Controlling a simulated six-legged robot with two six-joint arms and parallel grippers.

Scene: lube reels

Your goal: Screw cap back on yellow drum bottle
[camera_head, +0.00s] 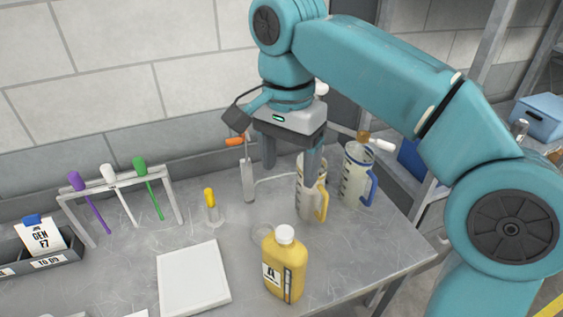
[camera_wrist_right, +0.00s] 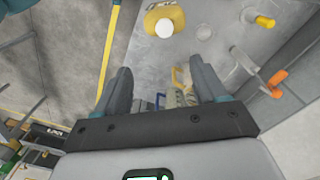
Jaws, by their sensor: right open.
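The yellow bottle (camera_head: 286,272) stands upright near the front edge of the grey metal bench, with a label marked "A". A white cap (camera_head: 285,234) sits on its top; I cannot tell how tightly. In the right wrist view the bottle (camera_wrist_right: 151,19) and its white cap (camera_wrist_right: 165,28) are at the top, beyond the fingertips. My right gripper (camera_head: 290,172) is open, with nothing between its fingers. It points down behind the bottle, above the back part of the bench and apart from the bottle. My left gripper is in neither view.
Two measuring jugs, one with a yellow handle (camera_head: 321,205) and one with a blue handle (camera_head: 371,188), stand close to my right gripper. A rack (camera_head: 178,202) holds coloured tools. A white tray (camera_head: 193,279) lies left of the bottle. A grey bin (camera_head: 50,262) is far left.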

